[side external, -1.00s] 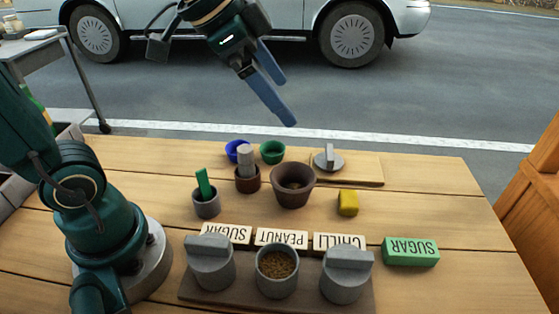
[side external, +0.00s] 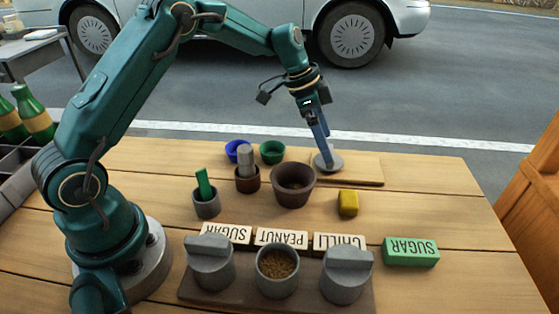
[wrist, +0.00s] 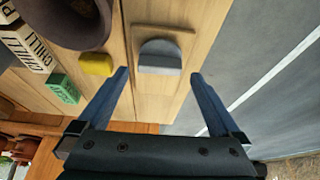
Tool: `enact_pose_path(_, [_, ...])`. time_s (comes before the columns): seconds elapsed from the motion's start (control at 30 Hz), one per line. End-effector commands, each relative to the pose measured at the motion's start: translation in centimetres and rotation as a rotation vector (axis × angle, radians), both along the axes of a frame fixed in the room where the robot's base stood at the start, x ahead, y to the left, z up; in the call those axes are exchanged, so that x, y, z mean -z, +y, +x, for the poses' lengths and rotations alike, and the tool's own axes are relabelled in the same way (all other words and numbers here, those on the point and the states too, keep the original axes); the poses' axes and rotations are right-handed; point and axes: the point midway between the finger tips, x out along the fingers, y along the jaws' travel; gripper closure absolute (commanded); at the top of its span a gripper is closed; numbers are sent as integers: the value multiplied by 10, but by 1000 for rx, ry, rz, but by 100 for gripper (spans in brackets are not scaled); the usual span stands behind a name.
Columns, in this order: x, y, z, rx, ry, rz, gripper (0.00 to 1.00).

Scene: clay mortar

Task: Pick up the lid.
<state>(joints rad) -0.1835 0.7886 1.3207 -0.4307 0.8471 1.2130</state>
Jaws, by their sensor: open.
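The grey round lid (side external: 334,165) lies on a thin wooden board (side external: 365,170) at the back right of the table. Its upright handle is mostly hidden by my fingers in the side view. In the wrist view the lid (wrist: 160,64) is ahead of the space between the fingertips. My gripper (side external: 322,148) points down at the lid, with its blue fingers close above or beside the handle; I cannot tell if they touch. In the wrist view my gripper (wrist: 159,76) is open and empty.
A brown clay mortar (side external: 293,190) stands left of the board, near a yellow block (side external: 348,203). An open peanut jar (side external: 277,272) stands between two lidded jars in front. A green sugar block (side external: 410,252) lies at right. Blue (side external: 233,155) and green bowls (side external: 272,152) stand at back.

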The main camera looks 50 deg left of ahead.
Motion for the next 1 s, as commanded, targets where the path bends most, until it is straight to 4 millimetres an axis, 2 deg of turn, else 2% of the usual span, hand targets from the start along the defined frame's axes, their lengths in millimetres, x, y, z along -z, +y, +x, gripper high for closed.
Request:
enact_pose_path(0.3, [34,-10,10,2,0,1,0])
enact_pose_path(0.63, [38,-11,11,0,-2,2,0])
enact_pose_path(0.67, [38,-11,11,0,-2,2,8])
enact_pose_path(0.7, [38,-11,11,0,-2,2,23])
enact_pose_path(0.83, [38,-11,11,0,-2,2,73])
enact_pose_path(1.0, [38,-11,11,-1,-2,2,74])
